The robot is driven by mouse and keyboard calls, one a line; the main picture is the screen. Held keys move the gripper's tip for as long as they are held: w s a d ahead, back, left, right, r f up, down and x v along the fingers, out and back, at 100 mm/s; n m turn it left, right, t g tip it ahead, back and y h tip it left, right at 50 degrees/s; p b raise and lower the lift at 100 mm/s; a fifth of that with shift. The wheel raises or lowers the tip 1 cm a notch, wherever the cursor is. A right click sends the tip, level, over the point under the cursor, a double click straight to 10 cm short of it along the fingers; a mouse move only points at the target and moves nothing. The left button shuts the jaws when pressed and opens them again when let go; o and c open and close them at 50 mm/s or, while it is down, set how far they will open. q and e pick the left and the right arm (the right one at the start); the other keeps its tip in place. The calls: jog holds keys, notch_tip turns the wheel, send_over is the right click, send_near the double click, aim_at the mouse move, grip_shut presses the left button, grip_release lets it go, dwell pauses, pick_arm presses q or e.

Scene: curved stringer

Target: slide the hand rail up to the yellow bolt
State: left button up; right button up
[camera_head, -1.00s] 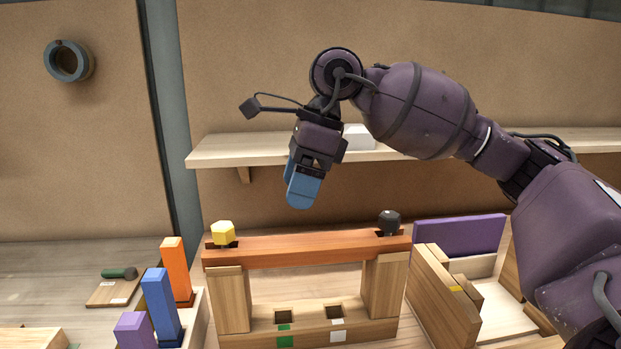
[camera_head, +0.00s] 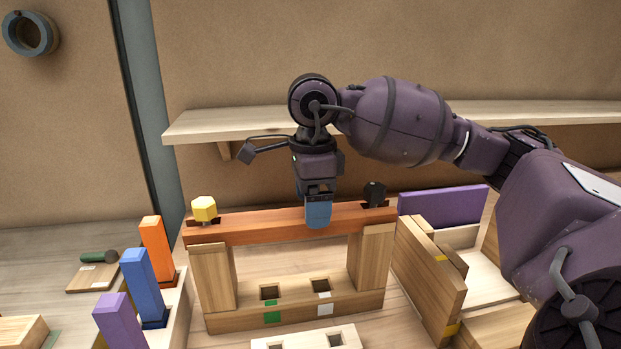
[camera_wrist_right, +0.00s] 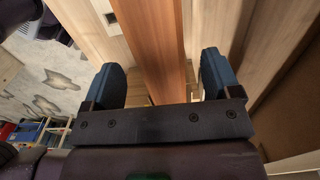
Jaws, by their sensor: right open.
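The hand rail (camera_head: 265,227) is a reddish-brown bar lying across two wooden posts. The yellow bolt (camera_head: 204,208) stands at its left end and a black bolt (camera_head: 374,193) at its right end. My right gripper (camera_head: 318,215) is at the rail, right of its middle, its blue fingers pointing down. In the right wrist view the open fingers (camera_wrist_right: 165,82) are on either side of the rail (camera_wrist_right: 152,45), with a gap showing at each side. The far finger is hidden in the head view. My left gripper is not in view.
The wooden stand (camera_head: 290,312) has two square holes with green and white marks. Orange (camera_head: 157,247), blue (camera_head: 143,285) and purple (camera_head: 121,322) blocks stand at the left. A purple panel (camera_head: 443,214) and wooden boards are at the right. A shelf (camera_head: 240,124) runs behind.

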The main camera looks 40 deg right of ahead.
aim_at(303, 213)
jog(key=shift+f, duration=1.4)
jog(key=shift+c, duration=0.5)
jog(key=c, duration=1.1)
jog(key=shift+w+a+b, duration=0.4)
jog(key=shift+a, duration=0.25)
jog(key=o, duration=1.2)
